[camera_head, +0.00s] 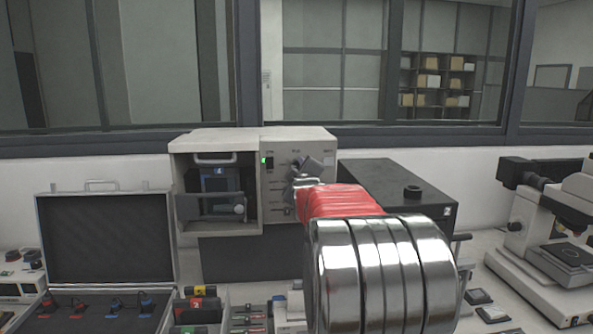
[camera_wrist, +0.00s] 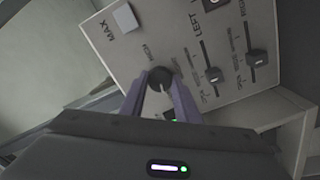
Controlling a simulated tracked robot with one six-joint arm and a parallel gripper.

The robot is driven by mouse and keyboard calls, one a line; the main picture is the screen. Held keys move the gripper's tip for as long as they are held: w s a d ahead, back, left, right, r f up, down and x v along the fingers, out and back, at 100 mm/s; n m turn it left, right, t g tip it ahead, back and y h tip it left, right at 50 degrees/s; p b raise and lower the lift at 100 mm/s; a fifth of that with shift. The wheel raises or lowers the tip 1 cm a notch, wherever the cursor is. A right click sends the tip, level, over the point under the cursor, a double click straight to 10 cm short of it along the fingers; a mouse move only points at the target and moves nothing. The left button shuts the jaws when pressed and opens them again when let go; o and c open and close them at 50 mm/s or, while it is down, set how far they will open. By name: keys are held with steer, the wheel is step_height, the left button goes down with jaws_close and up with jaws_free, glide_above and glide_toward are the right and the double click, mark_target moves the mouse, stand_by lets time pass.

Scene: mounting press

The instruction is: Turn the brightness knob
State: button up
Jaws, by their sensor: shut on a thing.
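A small round dark knob (camera_wrist: 159,77) sits on the light grey control panel (camera_wrist: 140,52), seen tilted in the wrist view. My gripper (camera_wrist: 160,84) is shut on this knob, one purple-grey finger on each side. A word like "HIGH" is printed by it; I cannot read a brightness label. In the head view, my gripper (camera_head: 303,172) is at the panel front of the beige press unit (camera_head: 300,138), and my red and chrome arm hides much of the panel's lower right.
Sliders (camera_wrist: 212,74) and a white square button (camera_wrist: 125,17) share the panel. A green-lit switch (camera_head: 268,163) is left of my gripper. An open case (camera_head: 105,235) stands left, a black box (camera_head: 400,190) right, a microscope (camera_head: 545,225) far right.

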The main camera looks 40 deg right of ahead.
steer(key=shift+f, duration=0.1)
steer(key=c, duration=0.3)
steer(key=shift+a, duration=0.15)
steer(key=shift+c, duration=0.2)
